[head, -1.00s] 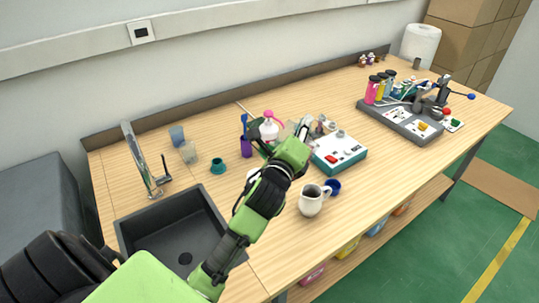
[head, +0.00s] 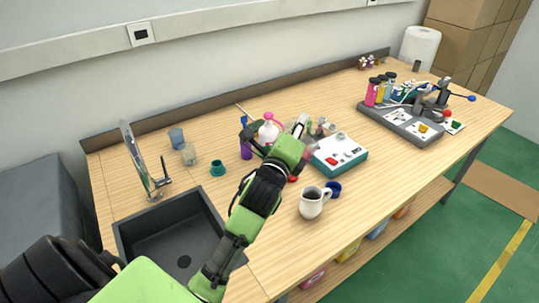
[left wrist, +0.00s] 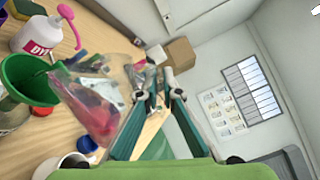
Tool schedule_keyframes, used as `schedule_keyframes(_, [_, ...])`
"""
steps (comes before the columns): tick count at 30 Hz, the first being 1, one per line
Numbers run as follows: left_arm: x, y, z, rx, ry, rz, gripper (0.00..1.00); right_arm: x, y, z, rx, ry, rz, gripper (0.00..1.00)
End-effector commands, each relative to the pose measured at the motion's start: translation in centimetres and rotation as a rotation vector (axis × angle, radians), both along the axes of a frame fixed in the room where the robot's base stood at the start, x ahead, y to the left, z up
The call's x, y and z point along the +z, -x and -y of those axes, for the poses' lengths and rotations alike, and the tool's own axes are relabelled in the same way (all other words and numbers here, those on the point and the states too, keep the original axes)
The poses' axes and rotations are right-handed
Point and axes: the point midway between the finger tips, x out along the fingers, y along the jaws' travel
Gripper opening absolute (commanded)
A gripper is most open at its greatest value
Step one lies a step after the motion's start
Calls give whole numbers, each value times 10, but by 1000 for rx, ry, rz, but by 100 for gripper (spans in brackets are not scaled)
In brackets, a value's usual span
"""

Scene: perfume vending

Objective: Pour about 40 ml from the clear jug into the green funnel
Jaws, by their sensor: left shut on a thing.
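My left gripper (left wrist: 160,97) is shut and holds the clear jug (left wrist: 92,108), which contains pinkish-red liquid and is tilted in the left wrist view. The grip point on the jug is partly hidden. The green funnel (left wrist: 30,79) is at the left edge of the left wrist view, close beside the jug. I cannot tell whether liquid is flowing. In the head view my left gripper (head: 290,148) is over the middle of the table, and its arm hides most of the jug and funnel. My right gripper is out of view.
A white dye bottle with a pink spout (head: 268,132) stands close behind the gripper. A white scale (head: 340,152) is to the right. The sink (head: 172,235) and tap (head: 140,160) are left. The table's front right is clear.

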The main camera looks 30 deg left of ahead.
Motion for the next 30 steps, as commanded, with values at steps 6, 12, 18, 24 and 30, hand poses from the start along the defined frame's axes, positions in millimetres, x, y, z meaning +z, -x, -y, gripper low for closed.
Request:
schedule_keyframes(6, [1, -1, 2, 0, 1, 2, 0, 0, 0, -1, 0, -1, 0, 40])
schedule_keyframes(12, [2, -1, 2, 0, 4, 3, 0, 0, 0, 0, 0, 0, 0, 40])
schedule_keyframes(18, [2, -1, 2, 1, 10, 4, 0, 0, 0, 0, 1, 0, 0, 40])
schedule_keyframes(24, [3, -1, 0, 0, 22, 6, 0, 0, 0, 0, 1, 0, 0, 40])
schedule_keyframes(30, [4, -1, -2, 1, 38, 9, 0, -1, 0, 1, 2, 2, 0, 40])
